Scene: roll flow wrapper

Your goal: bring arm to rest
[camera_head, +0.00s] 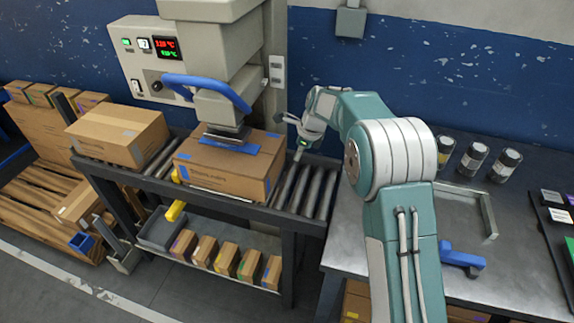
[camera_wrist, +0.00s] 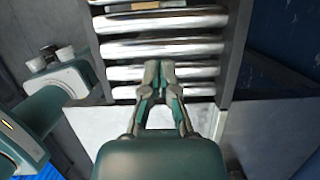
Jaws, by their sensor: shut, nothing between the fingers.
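My arm reaches up from the lower middle of the head view and bends left. My gripper (camera_head: 297,154) is near the right end of the roller conveyor, to the right of the large cardboard box (camera_head: 225,170). In the wrist view my gripper (camera_wrist: 159,66) is shut, its fingertips together with nothing between them. Below it in that view are the metal rollers (camera_wrist: 165,48) and the pale table surface beside them. How high the fingertips are above the rollers is hard to tell.
The sealing machine (camera_head: 205,60) with a blue handle (camera_head: 205,88) stands over the box. Another box (camera_head: 118,135) sits at left. The metal table (camera_head: 510,270) on the right holds dark jars (camera_head: 473,160), an angled bracket (camera_head: 488,217) and a blue tool (camera_head: 461,258).

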